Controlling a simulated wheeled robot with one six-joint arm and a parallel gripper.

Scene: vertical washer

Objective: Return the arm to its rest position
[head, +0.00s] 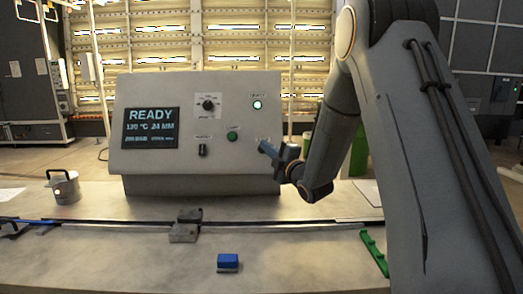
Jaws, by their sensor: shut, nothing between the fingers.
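My gripper (268,149) is shut and empty. It is in front of the right side of the grey control panel (160,95), near a labelled spot at the lower right of its face. I cannot tell whether the fingertips touch the panel. My arm reaches in from the right and is bent at the elbow. The panel's screen (151,127) reads READY, with 120 °C and 24 MIN below. A lit green-white lamp (257,105), a black knob (208,104), a green button (232,137) and a black switch (202,150) show on the panel.
The panel stands on a grey worktop (130,262). A metal pot (65,187) is at the left, a grey block (186,226) and a blue block (228,262) are in the middle. A green strip (374,253) lies at the right. The front left of the worktop is clear.

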